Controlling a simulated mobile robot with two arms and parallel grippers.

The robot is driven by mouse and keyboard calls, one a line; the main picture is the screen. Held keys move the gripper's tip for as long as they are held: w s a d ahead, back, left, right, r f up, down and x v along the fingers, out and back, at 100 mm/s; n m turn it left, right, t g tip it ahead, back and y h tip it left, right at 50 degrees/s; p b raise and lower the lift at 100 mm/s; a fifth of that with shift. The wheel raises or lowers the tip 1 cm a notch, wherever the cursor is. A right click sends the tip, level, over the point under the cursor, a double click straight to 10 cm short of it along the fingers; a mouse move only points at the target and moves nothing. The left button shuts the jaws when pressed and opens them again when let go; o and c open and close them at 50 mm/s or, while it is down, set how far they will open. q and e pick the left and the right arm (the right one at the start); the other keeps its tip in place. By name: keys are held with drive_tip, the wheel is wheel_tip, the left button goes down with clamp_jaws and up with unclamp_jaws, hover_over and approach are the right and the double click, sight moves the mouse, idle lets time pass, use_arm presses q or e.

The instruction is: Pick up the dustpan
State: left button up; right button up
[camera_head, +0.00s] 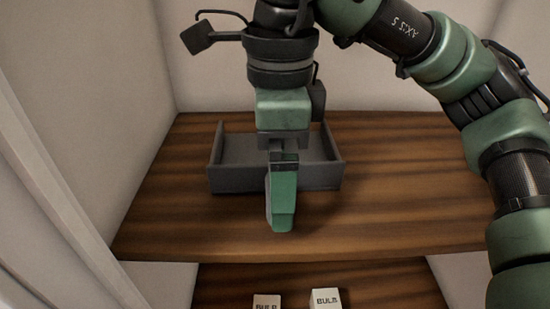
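The dustpan (230,178) is a dark grey, shallow tray with upright side walls. It lies on the wooden shelf, its near wall facing me. My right arm comes in from the right, and its gripper (281,222) points down in front of the middle of the dustpan. A tapered green finger hides part of the near wall. I see the gripper nearly edge-on, so the gap between its fingers is hidden. I cannot tell whether it touches the dustpan. No separate handle can be made out. My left gripper is not in view.
The wooden shelf (400,200) is clear to the right and left of the dustpan. Pale walls (80,80) enclose it at the left and back. On a lower shelf stand two small white boxes marked BULB, one left (266,301) and one right (326,298).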

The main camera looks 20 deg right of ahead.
drive_tip(key=shift+f, duration=1)
drive_tip(key=c, duration=1.4)
